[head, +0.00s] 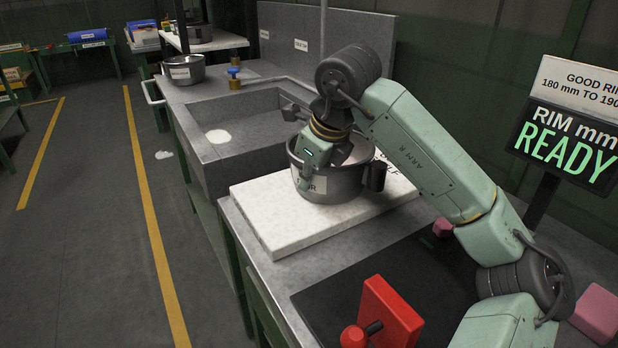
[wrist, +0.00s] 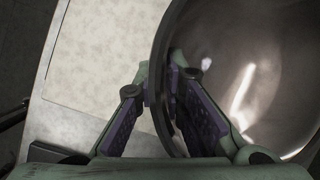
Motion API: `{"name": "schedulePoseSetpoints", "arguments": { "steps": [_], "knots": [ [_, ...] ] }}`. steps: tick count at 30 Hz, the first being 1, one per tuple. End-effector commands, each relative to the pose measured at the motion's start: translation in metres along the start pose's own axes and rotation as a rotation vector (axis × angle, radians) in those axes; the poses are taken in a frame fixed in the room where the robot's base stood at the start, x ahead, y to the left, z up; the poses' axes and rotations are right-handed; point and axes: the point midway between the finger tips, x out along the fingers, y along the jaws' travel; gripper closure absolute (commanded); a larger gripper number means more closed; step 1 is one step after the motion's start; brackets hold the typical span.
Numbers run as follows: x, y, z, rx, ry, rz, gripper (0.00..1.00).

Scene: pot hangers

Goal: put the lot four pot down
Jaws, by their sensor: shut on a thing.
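The lot four pot (head: 335,188) is a grey metal pot with a dark side handle and a white label ending in "UR". It is upright over the pale stone slab (head: 268,222), with its base at or just above the surface; I cannot tell whether it touches. My gripper (wrist: 165,92) is shut on the pot's rim, one finger inside and one outside. The wrist view shows the shiny inside of the pot (wrist: 225,70) at right and the slab (wrist: 100,50) at left. In the head view my arm hides part of the pot's rim and some slab lettering.
A sink (head: 228,135) lies beyond the slab, with another labelled pot (head: 184,70) on the counter behind it. A red block-shaped fixture (head: 388,312) stands on a dark mat (head: 330,300) in front. A display (head: 570,145) at right reads "RIM mm READY". The slab's left part is bare.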

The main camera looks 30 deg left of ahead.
Motion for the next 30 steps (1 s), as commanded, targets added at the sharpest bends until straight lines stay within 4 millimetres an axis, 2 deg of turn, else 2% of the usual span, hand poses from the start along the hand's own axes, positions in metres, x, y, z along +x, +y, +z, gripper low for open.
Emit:
{"name": "schedulePoseSetpoints", "arguments": {
  "steps": [1,9,20,23,30],
  "knots": [
    [0.001,0.000,-0.001,0.000,0.000,0.000,0.88],
    [0.001,0.000,0.000,0.000,0.000,0.000,0.70],
    [-0.003,0.000,0.001,0.000,0.000,0.001,0.69],
    [-0.010,-0.001,0.001,0.001,0.000,-0.003,0.69],
    [-0.060,-0.001,0.001,0.002,0.000,-0.006,0.69]
  ]
}}
